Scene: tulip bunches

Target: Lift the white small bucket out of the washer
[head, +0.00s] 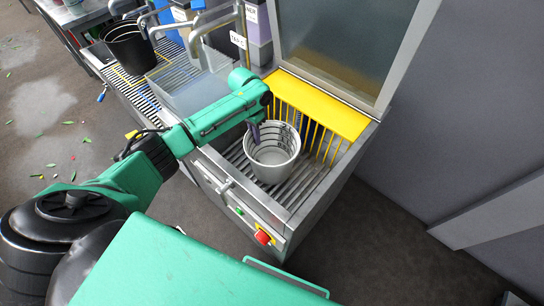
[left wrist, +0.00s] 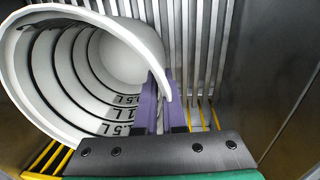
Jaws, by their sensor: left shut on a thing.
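The white small bucket (head: 272,168) stands inside the washer (head: 300,190), on its slatted metal floor, in the head view. My left gripper (head: 254,130) reaches down at the bucket's far left rim. In the left wrist view the bucket (left wrist: 75,75) fills the left side, with black litre marks on its inner wall. The purple fingers of my left gripper (left wrist: 163,98) are shut on its rim, one finger inside and one outside. The bucket looks upright in the head view. My right gripper is not in view.
A yellow guard (head: 320,105) with bars lines the washer's back, below a raised door panel (head: 345,45). A red knob (head: 263,237) sits on the front panel. Left of the washer are a clear bin (head: 190,92) and a black bucket (head: 128,47).

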